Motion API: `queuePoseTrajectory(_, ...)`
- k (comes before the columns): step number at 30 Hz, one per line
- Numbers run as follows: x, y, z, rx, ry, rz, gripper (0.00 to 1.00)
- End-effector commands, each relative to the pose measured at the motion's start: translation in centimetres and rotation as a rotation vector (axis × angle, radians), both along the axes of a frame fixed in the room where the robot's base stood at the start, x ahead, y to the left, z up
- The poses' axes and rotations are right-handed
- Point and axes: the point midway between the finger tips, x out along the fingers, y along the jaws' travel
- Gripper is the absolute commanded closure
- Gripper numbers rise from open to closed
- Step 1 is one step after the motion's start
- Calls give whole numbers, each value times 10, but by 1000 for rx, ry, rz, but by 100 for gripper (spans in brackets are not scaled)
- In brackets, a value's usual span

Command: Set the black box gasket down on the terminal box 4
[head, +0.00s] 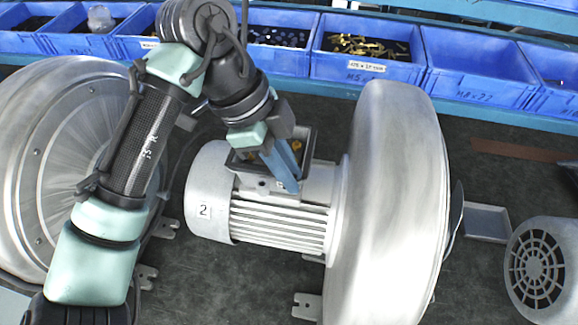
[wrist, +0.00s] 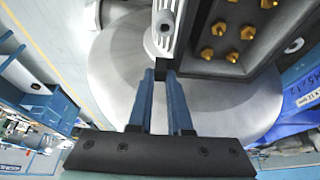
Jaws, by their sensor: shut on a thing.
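My gripper (head: 288,186), with blue fingers, is shut at the near side of an open grey terminal box (head: 262,186) on top of a motor marked 2. In the wrist view my fingertips (wrist: 160,76) close on a small dark piece, the visible part of the black box gasket (wrist: 160,68). My fingers and arm hide much of the gasket in the head view. The box's dark inside with several brass bolts (wrist: 232,35) lies up and right of my fingertips in the wrist view. I cannot tell whether the gasket touches the box rim. No 4 is readable.
A large silver blower housing (head: 385,215) stands right of the motor (head: 208,190), and another (head: 50,150) stands at the left. Blue bins (head: 365,65) line the back. A small grey tray (head: 487,222) and another motor (head: 545,265) are at the right. Dark bench shows between them.

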Motion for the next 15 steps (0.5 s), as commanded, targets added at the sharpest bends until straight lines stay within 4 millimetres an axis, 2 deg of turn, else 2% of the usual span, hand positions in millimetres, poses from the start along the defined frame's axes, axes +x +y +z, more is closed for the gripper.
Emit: queuePoseTrajectory(15, 0, 0, -6, 0, 0, 0, 100)
